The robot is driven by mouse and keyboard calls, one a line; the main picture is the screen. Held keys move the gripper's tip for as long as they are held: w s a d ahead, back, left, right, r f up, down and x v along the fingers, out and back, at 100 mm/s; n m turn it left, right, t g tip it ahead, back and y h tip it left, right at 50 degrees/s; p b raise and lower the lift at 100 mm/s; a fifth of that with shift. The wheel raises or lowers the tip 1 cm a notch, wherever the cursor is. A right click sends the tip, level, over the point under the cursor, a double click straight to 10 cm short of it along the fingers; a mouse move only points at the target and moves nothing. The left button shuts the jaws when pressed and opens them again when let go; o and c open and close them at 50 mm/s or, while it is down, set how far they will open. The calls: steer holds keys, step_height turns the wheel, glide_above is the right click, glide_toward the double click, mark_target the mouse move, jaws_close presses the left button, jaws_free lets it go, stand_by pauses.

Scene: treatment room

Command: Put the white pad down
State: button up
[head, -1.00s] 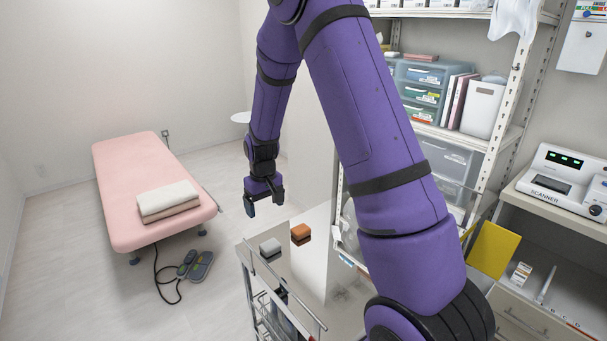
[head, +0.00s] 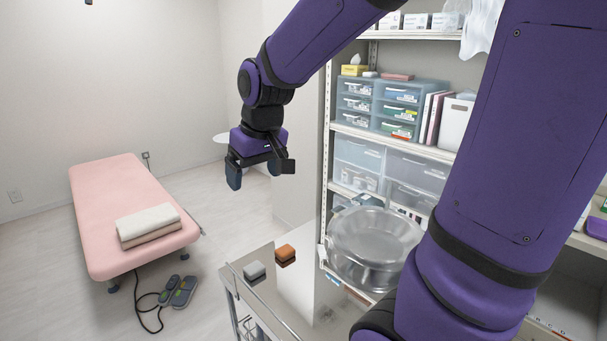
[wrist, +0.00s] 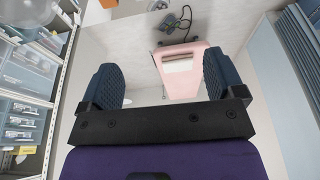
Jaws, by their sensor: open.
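The white pad (head: 254,270) lies on the top of the metal cart (head: 305,292), near its left rail. A brown-orange block (head: 286,252) lies just behind and to the right of it, apart from it. My gripper (head: 259,174) is up in the air above and beyond the pads in the head view. It is open and nothing is between its fingers. In the wrist view my gripper (wrist: 163,86) shows two spread dark fingers with empty space between them. The white pad shows small at the top edge of that view (wrist: 158,5).
A pink treatment bed (head: 128,212) with folded towels (head: 148,224) stands at the left. A foot pedal (head: 180,291) with a cable lies on the floor. A shelf unit with drawers (head: 395,110) and a clear round container (head: 372,245) stands right of the cart.

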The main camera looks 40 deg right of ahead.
steer(key=s+a+r+t, duration=0.1)
steer(key=s+r, duration=0.1)
steer(key=s, duration=0.6)
steer(key=s+a+r+t, duration=0.1)
steer(key=s+r, duration=0.2)
steer(key=s, duration=0.5)
steer(key=shift+r, duration=0.2)
stand_by(0.5)
